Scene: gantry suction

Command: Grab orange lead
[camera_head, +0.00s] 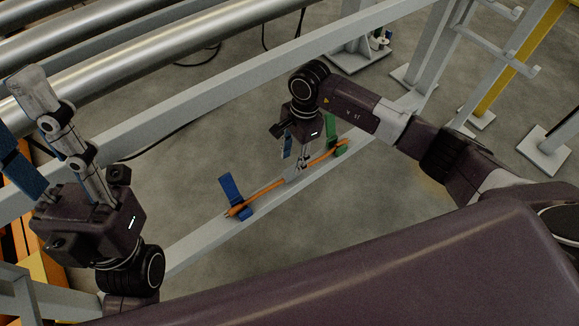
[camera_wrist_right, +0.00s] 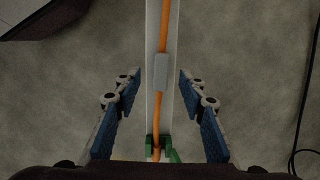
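The orange lead (camera_head: 262,191) lies along a pale grey beam (camera_head: 195,245), between a blue holder (camera_head: 231,188) and a green holder (camera_head: 332,130). A small grey block sits on the lead's middle; it shows clearly in the right wrist view (camera_wrist_right: 160,72). My right gripper (camera_head: 296,160) points down over the lead near this block. In the right wrist view its blue-padded fingers are spread on either side of the lead (camera_wrist_right: 160,113) and the beam, with visible gaps. My left gripper (camera_head: 25,130) is at the far left, away from the lead, its fingers apart and empty.
A long grey rail (camera_head: 250,75) and metal rollers (camera_head: 130,55) run behind the lead. Grey posts and a yellow post (camera_head: 510,60) stand at the upper right. Bare concrete floor surrounds the beam. A dark cable shows at the wrist view's right edge (camera_wrist_right: 304,110).

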